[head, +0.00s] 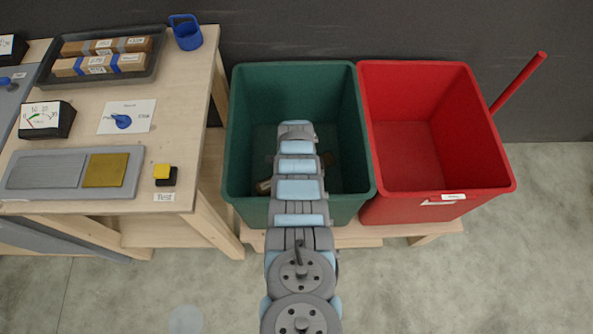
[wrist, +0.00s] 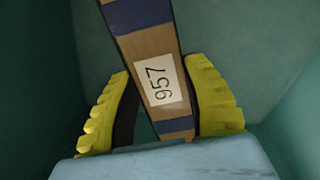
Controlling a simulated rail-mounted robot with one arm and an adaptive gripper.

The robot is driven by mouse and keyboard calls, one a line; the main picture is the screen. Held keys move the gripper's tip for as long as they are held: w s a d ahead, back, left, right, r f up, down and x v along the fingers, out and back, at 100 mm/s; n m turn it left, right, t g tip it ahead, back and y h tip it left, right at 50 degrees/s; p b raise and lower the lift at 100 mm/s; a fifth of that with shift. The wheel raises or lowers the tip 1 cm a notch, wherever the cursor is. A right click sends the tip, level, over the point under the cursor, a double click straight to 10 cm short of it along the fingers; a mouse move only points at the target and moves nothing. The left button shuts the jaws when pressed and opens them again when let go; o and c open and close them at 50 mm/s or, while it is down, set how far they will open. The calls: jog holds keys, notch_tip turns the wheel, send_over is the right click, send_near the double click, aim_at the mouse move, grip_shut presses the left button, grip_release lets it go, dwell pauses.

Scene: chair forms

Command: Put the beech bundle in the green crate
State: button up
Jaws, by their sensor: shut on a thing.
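My gripper (wrist: 160,72) has its yellow-padded fingers on both sides of a brown wooden bundle (wrist: 130,42) and is shut on it. The bundle has dark blue bands and a white label reading 957; I cannot tell its wood from the frames. Teal-green walls surround it in the wrist view. In the head view my arm reaches down into the green crate (head: 240,130) and hides the gripper. One end of the bundle (head: 263,187) shows low in the crate, left of the arm. I cannot tell whether it touches the crate floor.
A red crate (head: 425,150) stands right beside the green one, with a red bar sticking up at its right. On the table at left, a black tray (head: 148,72) holds wooden bundles. A blue cup (head: 187,37) and a yellow-black button (head: 164,174) sit near the table edge.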

jog(key=shift+s+d+f, duration=0.15)
jog(key=shift+s+f, duration=0.15)
jog(key=shift+f, duration=0.2)
jog(key=shift+s+d+f, duration=0.15)
jog(key=shift+s+f, duration=0.1)
jog(key=shift+f, duration=0.2)
notch_tip(320, 180, down, 10)
jog(key=b, duration=1)
jog(key=shift+r, duration=0.15)
jog(key=shift+f, duration=0.2)
jog(key=o, duration=1.2)
jog(key=shift+c, duration=0.2)
jog(key=shift+r, duration=0.1)
notch_tip(320, 180, up, 12)
jog(key=p, duration=1.1)
jog(key=shift+w+r, duration=0.1)
